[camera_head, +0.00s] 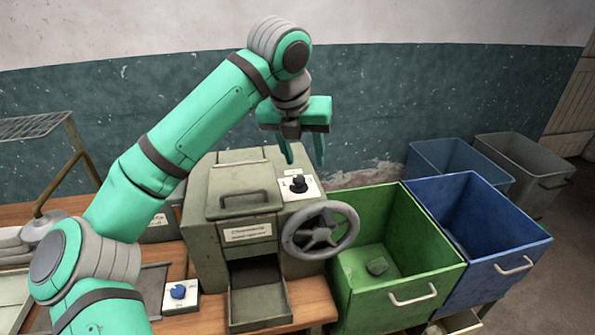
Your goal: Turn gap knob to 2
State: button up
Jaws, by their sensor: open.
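A black knob (298,184) sits on a white plate with markings (312,188) on top of the grey-green machine (205,238). The markings are too small to read fully, so the knob's setting cannot be told. Which of the two is the gap knob is not clear from the picture. My gripper (304,158) is open and empty, with its green fingers pointing down. In the picture it is just above the black knob and apart from it.
A handwheel (320,231) sticks out at the machine's right front. Two more bins stand behind. A wire rack (30,126) is at the left.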

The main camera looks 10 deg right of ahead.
aim_at(299, 178)
jog(key=shift+y, duration=0.5)
jog(key=x, duration=0.2)
jog(key=w+x, duration=0.1)
jog(key=x, duration=0.2)
jog(key=a+x, duration=0.1)
jog(key=x, duration=0.2)
jog(key=shift+w+a+r, duration=0.1)
jog(key=shift+w+a, duration=0.05)
jog(key=shift+w, duration=0.1)
jog(key=shift+w+f, duration=0.35)
jog(key=shift+f, duration=0.25)
jog(key=shift+c, duration=0.2)
jog(key=c, duration=1)
